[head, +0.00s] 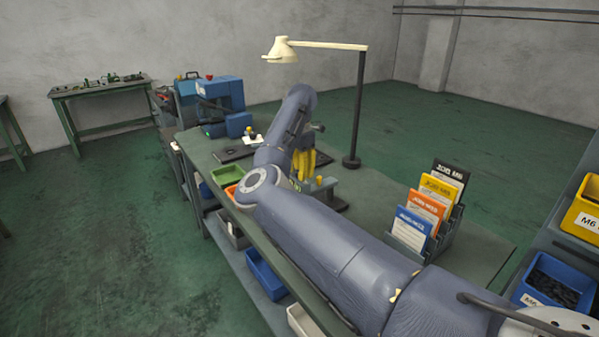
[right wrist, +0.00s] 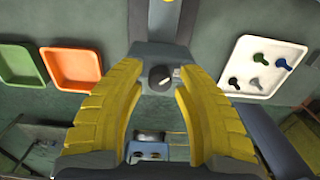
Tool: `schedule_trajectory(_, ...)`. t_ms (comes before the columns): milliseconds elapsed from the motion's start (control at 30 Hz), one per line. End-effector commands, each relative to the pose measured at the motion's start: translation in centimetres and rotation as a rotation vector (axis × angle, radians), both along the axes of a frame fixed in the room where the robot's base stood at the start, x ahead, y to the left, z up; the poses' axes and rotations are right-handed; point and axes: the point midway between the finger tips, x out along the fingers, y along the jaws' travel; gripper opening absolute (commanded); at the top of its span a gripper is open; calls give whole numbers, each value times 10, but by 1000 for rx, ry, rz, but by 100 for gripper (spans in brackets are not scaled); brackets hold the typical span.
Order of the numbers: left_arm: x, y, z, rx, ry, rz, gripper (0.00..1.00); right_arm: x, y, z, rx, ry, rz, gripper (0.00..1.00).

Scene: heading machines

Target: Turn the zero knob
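The black zero knob (right wrist: 160,77) has a white pointer mark and sits on a dark grey device (right wrist: 160,58) in the right wrist view. My right gripper (right wrist: 160,90) has yellow fingers, open, one on each side of the knob. Gaps show between the knob and both fingers. In the head view my right gripper (head: 303,170) points down over the bench, and the knob cannot be made out there. My left gripper is not in view.
A green tray (head: 228,174) and an orange tray (right wrist: 72,66) lie left of the device. A white tray (right wrist: 262,66) with several bolts lies to its right. A lamp (head: 361,110) and a card rack (head: 447,232) stand on the bench (head: 480,262).

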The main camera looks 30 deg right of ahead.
Motion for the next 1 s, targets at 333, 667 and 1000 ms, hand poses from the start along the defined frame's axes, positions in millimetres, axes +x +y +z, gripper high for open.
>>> schedule_trajectory(333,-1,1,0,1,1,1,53,0,0,0,1,1,0,47)
schedule_trajectory(667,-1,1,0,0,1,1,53,1,0,35,1,-3,1,47)
schedule_trajectory(1000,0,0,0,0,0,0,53,0,0,92,1,-1,1,47)
